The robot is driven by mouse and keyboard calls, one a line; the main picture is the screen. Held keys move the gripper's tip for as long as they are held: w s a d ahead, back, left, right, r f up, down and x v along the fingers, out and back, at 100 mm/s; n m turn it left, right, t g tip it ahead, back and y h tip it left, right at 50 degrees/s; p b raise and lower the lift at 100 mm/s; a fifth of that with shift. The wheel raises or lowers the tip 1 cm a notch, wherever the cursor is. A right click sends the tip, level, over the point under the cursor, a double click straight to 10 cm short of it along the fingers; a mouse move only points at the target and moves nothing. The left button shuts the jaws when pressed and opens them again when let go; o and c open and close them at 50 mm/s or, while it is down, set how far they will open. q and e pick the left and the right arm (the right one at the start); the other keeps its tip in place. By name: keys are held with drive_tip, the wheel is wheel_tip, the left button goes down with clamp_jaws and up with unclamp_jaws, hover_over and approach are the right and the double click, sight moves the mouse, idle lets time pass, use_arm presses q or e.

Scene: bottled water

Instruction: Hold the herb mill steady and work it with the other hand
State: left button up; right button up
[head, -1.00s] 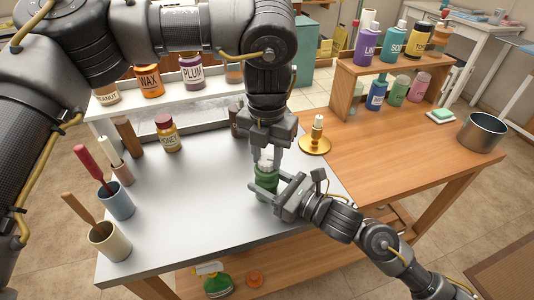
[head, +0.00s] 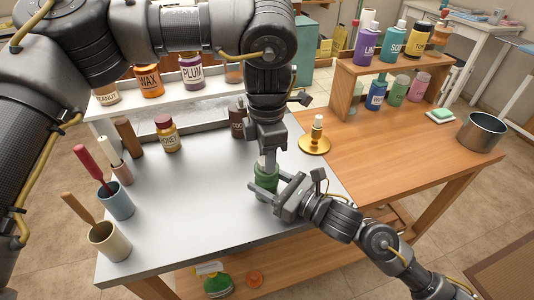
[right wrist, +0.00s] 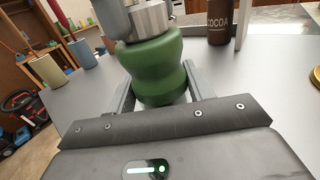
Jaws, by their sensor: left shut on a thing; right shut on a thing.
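The herb mill is a green, waisted body (head: 265,181) standing upright on the grey worktop near its front right. It also shows in the right wrist view (right wrist: 155,65), with a silvery metal collar at its top. My right gripper (head: 272,193) comes in from the right and is shut on the green body, one finger on each side in the right wrist view (right wrist: 155,92). My left gripper (head: 267,155) points down from above and is shut on the mill's top, which its fingers mostly hide.
A honey jar (head: 168,135), a cocoa bottle (head: 237,122) and a brass candle holder (head: 315,145) stand around the mill. Cups with tools (head: 117,203) line the left edge. The grey top between them is clear.

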use_arm(q)
drive_tip(key=shift+m, duration=0.7)
drive_tip(key=o, duration=1)
wheel_tip(320, 180, up, 12)
